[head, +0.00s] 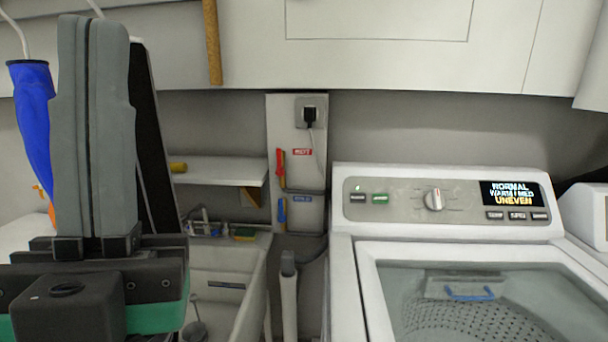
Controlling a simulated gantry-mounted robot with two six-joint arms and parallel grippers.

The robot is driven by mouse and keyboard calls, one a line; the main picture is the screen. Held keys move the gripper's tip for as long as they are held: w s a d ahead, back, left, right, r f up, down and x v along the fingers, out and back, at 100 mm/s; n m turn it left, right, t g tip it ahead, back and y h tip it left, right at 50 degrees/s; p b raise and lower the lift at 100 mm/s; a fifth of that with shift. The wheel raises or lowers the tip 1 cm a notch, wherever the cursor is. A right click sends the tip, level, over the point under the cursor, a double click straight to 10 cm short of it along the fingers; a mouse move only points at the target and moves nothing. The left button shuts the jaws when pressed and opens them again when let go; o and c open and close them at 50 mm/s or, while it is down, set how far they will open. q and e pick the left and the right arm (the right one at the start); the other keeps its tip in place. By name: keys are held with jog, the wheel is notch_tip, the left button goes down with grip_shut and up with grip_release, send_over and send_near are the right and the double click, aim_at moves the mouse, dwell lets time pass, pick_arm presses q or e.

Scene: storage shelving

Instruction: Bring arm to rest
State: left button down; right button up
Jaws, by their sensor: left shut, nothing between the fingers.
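My left gripper (94,32) stands large at the left of the head view, with its two grey fingers pointing up. The fingers lie against each other with only a thin seam between them, and nothing is held. The dark gripper body and a green band show below the fingers. The gripper covers part of the wall and the sink area behind it. My right gripper is not in view.
A top-loading washing machine (345,252) with a lit display fills the right. A sink (225,262) and a small shelf (222,170) are beside it. White cabinets (400,70) hang above. A blue bag-like thing (33,115) hangs at the far left.

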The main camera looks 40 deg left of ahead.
pick_arm(q)
jog(key=w+d+f+n+g+h, duration=0.2)
jog(key=w+f+n+g+h, duration=0.3)
jog(key=w+h, duration=0.55)
notch_tip(320, 180, up, 37)
jog(key=p, duration=3.8)
jog(key=shift+s+r, duration=0.2)
jog(key=shift+s, duration=0.1)
